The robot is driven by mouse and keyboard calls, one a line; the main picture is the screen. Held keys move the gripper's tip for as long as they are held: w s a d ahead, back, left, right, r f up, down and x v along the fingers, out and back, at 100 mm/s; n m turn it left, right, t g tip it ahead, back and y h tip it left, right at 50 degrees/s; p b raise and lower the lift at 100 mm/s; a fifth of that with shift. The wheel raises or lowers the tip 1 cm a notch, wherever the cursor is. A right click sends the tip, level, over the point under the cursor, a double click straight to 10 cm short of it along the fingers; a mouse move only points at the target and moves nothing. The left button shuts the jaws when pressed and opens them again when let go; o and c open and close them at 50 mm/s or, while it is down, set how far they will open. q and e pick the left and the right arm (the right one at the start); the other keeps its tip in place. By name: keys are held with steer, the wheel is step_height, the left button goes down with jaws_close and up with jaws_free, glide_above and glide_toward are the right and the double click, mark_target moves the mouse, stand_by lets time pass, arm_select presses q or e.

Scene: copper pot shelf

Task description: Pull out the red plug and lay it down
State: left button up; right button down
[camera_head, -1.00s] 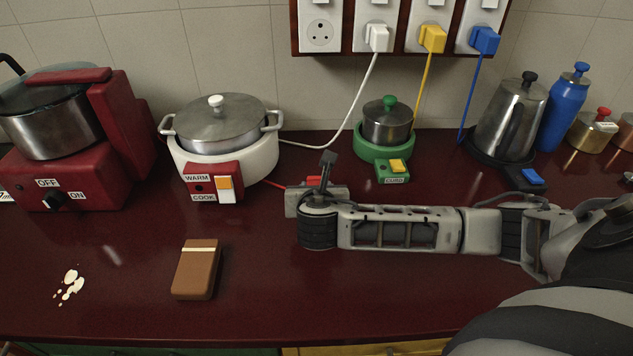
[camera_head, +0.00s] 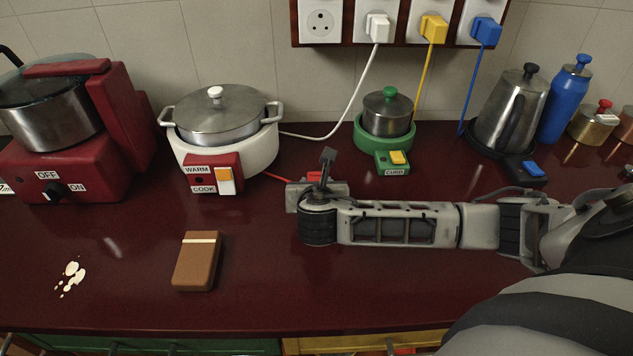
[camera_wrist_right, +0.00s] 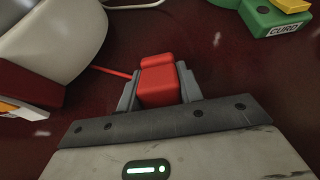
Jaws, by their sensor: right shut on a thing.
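The red plug (camera_wrist_right: 158,82) sits between the two fingers of my right gripper (camera_wrist_right: 158,88), which is shut on it. A red cord runs from it to the left in the right wrist view. In the head view only a bit of the plug (camera_head: 313,176) shows behind my right gripper (camera_head: 317,184), low over the counter between the white cooker and the green one. I cannot tell whether the plug touches the counter. The leftmost wall socket (camera_head: 320,22) is empty. My left gripper is not in view.
White (camera_head: 377,27), yellow (camera_head: 433,29) and blue (camera_head: 486,31) plugs sit in the other sockets. The white cooker (camera_head: 245,150), green cooker (camera_head: 370,138) and kettle (camera_head: 508,115) stand behind. A brown box (camera_head: 196,265) lies in front. The counter (camera_head: 330,290) is clear at front centre.

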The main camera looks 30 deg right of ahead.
steer(key=shift+f, duration=0.1)
stand_by(0.3)
stand_by(0.4)
steer(key=shift+c, duration=1)
jaws_free()
steer(key=shift+s, duration=0.1)
steer(key=shift+r+p+v, duration=0.2)
steer(key=shift+p+v, duration=0.75)
steer(key=shift+v, duration=0.35)
steer(key=shift+r+v, duration=0.25)
steer(key=shift+v, duration=1.05)
steer(key=shift+r, duration=3)
